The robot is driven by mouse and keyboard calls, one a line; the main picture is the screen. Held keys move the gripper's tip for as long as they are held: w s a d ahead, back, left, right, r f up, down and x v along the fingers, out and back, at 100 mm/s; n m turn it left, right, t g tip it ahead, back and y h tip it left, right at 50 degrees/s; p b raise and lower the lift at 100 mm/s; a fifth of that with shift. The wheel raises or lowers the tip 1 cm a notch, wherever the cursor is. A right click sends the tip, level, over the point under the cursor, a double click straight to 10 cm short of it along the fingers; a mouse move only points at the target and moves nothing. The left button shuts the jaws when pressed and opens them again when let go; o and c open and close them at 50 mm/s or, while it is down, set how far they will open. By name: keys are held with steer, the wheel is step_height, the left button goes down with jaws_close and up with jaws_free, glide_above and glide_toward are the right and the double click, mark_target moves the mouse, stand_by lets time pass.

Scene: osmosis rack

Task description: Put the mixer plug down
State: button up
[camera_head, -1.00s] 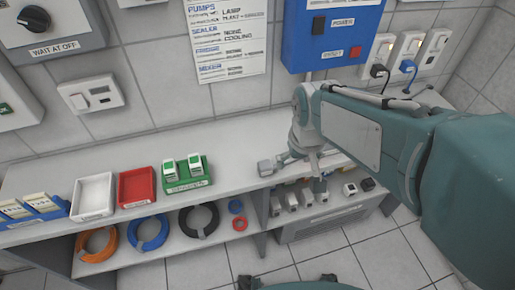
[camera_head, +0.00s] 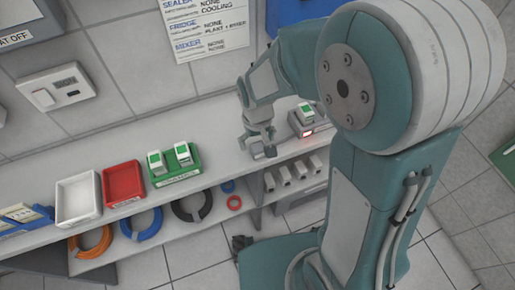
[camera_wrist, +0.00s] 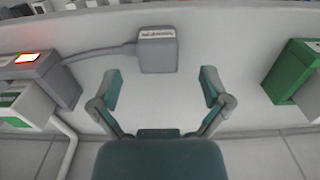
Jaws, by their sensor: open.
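A grey plug (camera_wrist: 157,55) with a white label lies on the pale bench top, just beyond my fingertips in the wrist view. The label is too small to read. A grey cable runs from the plug to a grey box (camera_wrist: 60,78) with a lit red panel. My gripper (camera_wrist: 161,77) is open, with its two fingers spread wide and nothing between them. In the head view my gripper (camera_head: 262,138) is low over the bench's front part, and the plug (camera_head: 258,152) shows small at its fingers.
A green tray (camera_head: 180,177) with white-and-green blocks, a red tray (camera_head: 123,186) and a white tray (camera_head: 77,203) stand left on the bench. The grey box (camera_head: 304,131) stands to the right. Bench between green tray and gripper is clear. Coiled cables (camera_head: 141,222) lie below.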

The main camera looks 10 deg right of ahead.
mark_target(257, 146)
step_height(257, 146, down, 4)
steer(key=shift+d+f, duration=0.1)
steer(key=shift+f, duration=0.1)
steer(key=c, duration=1.2)
steer(key=shift+c, duration=0.2)
steer(key=shift+r, duration=0.15)
